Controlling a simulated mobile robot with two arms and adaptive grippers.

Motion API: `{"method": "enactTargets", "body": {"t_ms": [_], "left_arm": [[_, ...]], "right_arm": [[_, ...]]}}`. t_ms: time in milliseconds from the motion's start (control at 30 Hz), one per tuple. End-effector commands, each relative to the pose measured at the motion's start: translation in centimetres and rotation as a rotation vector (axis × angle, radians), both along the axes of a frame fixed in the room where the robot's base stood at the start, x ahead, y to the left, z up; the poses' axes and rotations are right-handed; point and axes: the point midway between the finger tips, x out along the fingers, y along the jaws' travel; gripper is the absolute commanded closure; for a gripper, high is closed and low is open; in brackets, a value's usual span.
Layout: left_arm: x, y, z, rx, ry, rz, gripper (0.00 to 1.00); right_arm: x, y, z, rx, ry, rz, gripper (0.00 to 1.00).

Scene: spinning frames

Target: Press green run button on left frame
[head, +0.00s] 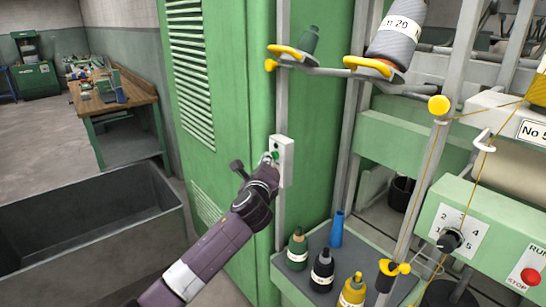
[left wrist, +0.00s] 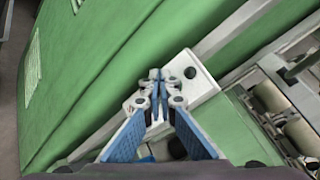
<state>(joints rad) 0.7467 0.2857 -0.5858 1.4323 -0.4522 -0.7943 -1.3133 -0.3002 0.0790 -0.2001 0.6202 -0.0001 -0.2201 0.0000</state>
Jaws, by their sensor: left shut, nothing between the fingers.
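A small white control box (head: 287,160) is fixed beside the tall green cabinet, on a grey post. A small green button (head: 275,154) shows on its face, partly hidden by my left gripper (head: 270,159). In the left wrist view the white box (left wrist: 205,87) lies just beyond the fingertips (left wrist: 157,76), with a dark round button (left wrist: 190,72) to their right. My left gripper is shut and empty, its tips at the box face over the green button. I cannot tell if they touch it. The right gripper is not in view.
The green cabinet (head: 230,90) rises behind the box. A panel at right has a dial and a red stop button (head: 531,277). A grey bin (head: 85,225) stands left.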

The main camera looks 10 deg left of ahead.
Motion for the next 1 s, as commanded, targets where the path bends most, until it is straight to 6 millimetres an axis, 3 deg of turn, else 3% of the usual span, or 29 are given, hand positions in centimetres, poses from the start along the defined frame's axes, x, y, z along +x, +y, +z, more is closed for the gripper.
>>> {"method": "enactTargets", "body": {"t_ms": [1000], "left_arm": [[0.86, -0.69, 0.02, 0.000, -0.001, -0.001, 1.00]], "right_arm": [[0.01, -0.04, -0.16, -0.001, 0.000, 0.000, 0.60]]}}
